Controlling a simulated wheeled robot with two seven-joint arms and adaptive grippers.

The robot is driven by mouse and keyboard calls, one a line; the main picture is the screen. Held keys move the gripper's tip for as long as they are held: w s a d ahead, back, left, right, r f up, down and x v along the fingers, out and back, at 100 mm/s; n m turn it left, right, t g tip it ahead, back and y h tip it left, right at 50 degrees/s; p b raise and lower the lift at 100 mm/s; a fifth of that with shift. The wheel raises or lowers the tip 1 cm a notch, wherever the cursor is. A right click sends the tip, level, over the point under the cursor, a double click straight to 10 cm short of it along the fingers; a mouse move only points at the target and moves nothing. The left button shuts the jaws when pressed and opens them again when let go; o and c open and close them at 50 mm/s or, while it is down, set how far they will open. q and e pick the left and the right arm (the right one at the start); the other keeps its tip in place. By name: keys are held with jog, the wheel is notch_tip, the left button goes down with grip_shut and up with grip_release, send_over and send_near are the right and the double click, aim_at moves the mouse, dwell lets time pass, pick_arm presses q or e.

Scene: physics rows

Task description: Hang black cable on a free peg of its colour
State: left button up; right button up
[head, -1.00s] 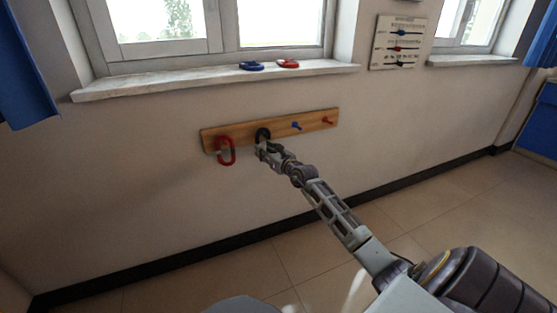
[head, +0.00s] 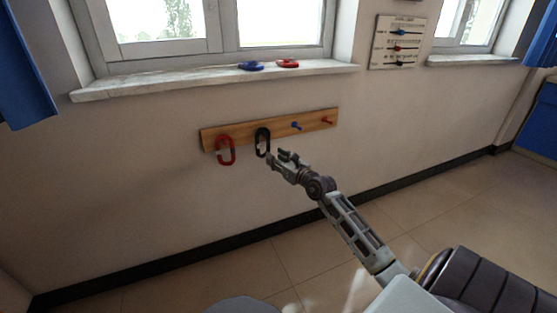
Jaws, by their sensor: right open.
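The black cable (head: 262,141), a looped coil, hangs upright on the wooden peg rail (head: 345,112) on the wall, second from the left; the peg under it is hidden. My right gripper (head: 274,156) is open and empty, just to the lower right of the black cable and apart from it as far as I can tell. A red cable (head: 226,150) hangs at the rail's left end. A blue peg (head: 296,125) and a red peg (head: 327,121) at the right are bare. My left gripper is not in view.
A blue cable (head: 251,66) and a red cable (head: 288,63) lie on the window sill (head: 170,84) above the rail. A white board (head: 384,57) with coloured items hangs at the upper right. The floor below is clear.

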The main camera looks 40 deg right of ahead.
jog(key=shift+s, duration=0.4)
jog(key=shift+s, duration=0.15)
dwell(0.4)
